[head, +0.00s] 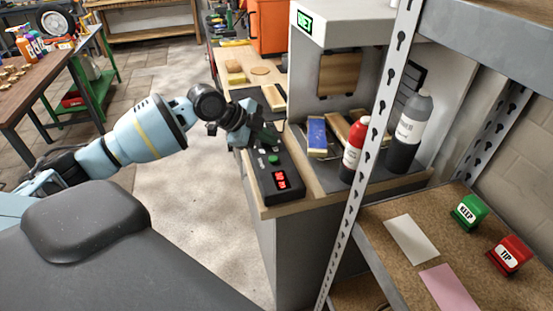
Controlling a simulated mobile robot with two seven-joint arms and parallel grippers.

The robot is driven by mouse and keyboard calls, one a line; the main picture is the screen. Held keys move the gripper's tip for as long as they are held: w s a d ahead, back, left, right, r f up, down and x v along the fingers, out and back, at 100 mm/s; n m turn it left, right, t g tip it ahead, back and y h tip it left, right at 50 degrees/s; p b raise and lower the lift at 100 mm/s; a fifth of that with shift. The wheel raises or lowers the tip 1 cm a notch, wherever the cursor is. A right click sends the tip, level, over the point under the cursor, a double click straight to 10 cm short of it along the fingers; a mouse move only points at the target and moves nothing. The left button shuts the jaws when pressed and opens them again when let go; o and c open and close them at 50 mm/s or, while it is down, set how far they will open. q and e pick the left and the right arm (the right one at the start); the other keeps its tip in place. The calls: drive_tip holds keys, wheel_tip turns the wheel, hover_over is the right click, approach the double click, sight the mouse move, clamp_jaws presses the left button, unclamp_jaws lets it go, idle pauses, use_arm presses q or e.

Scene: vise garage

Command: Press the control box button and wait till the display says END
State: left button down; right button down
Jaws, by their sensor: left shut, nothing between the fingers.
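The black control box (270,192) lies on the wooden edge of the grey bench, at the middle of the head view. Its red-lit display (288,180) shows characters that look like digits, too small to read surely; I do not see END. A green button (273,159) sits above the display, with a small light spot near it. My left gripper (268,138) is shut and empty, over the far end of the control box, just beyond the green button. I cannot tell whether its fingertips touch the box. My right gripper is not in view.
A red bottle (353,152) and a grey bottle (408,132) stand right of the box, near a blue block (317,135). A metal shelf post (367,150) rises in front. The shelf (460,255) holds a green KEEP stamp (469,212) and red TIP stamp (510,255).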

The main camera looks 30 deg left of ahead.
sight(269, 159)
use_arm(q)
wheel_tip(269, 159, down, 3)
drive_tip(key=shift+r, duration=0.1)
drive_tip(key=shift+f+b, duration=0.2)
drive_tip(key=shift+b, duration=0.15)
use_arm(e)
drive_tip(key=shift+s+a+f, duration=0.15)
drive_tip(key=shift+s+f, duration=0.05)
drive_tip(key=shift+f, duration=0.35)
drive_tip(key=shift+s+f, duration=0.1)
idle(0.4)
use_arm(q)
drive_tip(key=shift+f, duration=0.1)
idle(0.7)
drive_tip(key=shift+f, duration=0.3)
drive_tip(key=shift+f, duration=0.5)
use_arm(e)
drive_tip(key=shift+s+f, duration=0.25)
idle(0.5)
use_arm(q)
drive_tip(key=shift+r, duration=0.15)
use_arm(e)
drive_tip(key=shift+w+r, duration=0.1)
use_arm(q)
drive_tip(key=shift+r+p, duration=0.3)
drive_tip(key=shift+r, duration=0.45)
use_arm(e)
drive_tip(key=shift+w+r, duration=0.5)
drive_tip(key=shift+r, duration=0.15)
